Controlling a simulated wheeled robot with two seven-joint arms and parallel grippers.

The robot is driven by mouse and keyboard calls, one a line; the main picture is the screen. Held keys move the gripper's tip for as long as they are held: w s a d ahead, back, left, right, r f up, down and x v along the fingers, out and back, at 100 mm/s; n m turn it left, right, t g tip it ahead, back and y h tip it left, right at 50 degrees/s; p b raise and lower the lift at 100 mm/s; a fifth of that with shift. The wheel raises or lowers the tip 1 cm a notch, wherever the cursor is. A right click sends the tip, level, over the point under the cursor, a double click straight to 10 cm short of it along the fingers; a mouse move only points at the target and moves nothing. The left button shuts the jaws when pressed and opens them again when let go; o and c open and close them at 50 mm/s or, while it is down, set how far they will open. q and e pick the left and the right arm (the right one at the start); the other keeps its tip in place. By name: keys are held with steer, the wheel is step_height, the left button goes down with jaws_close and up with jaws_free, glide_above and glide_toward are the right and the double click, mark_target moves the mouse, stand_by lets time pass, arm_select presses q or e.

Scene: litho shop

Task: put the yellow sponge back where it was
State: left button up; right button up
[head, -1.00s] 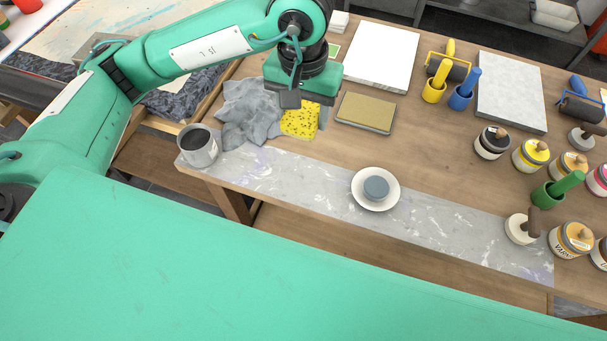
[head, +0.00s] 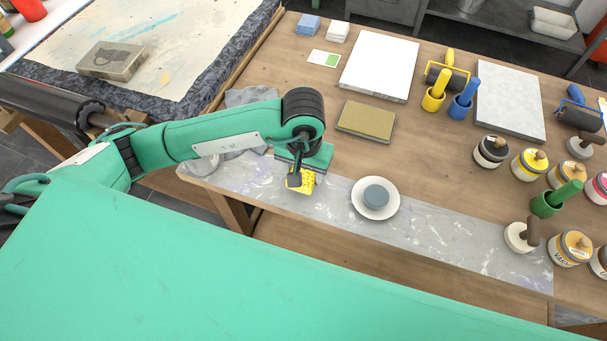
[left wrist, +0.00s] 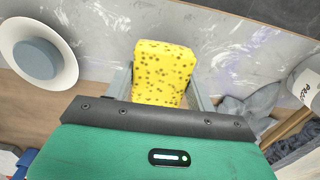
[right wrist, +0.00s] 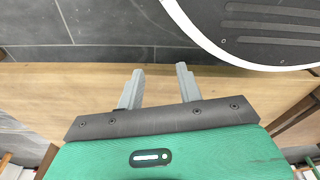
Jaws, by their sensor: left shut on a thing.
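The yellow sponge (head: 303,183) is speckled with dark spots. My left gripper (head: 298,179) is shut on it, over the grey marbled strip (head: 440,232) along the table's front edge, left of the white saucer (head: 364,207). In the left wrist view the sponge (left wrist: 163,72) sits between the two fingers. I cannot tell whether its underside touches the strip. My right gripper (right wrist: 158,84) is open and empty in the right wrist view, with bare wood and dark floor tiles beyond it.
A grey cloth (head: 250,96) lies partly hidden behind my left arm. A mug (left wrist: 308,80) shows at the left wrist view's right edge. A tan-topped block (head: 366,118) lies behind the saucer. Tins and rollers stand at right.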

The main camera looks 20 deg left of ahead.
arm_select(q)
steer(key=shift+f, duration=1.2)
arm_select(e)
steer(key=shift+s+d+f, duration=0.1)
steer(key=shift+s+f, duration=0.1)
steer(key=shift+f, duration=0.1)
arm_select(q)
steer(key=shift+f, duration=0.1)
steer(key=o, duration=0.9)
arm_select(e)
steer(key=shift+a+r, duration=0.2)
steer(key=shift+r, duration=0.25)
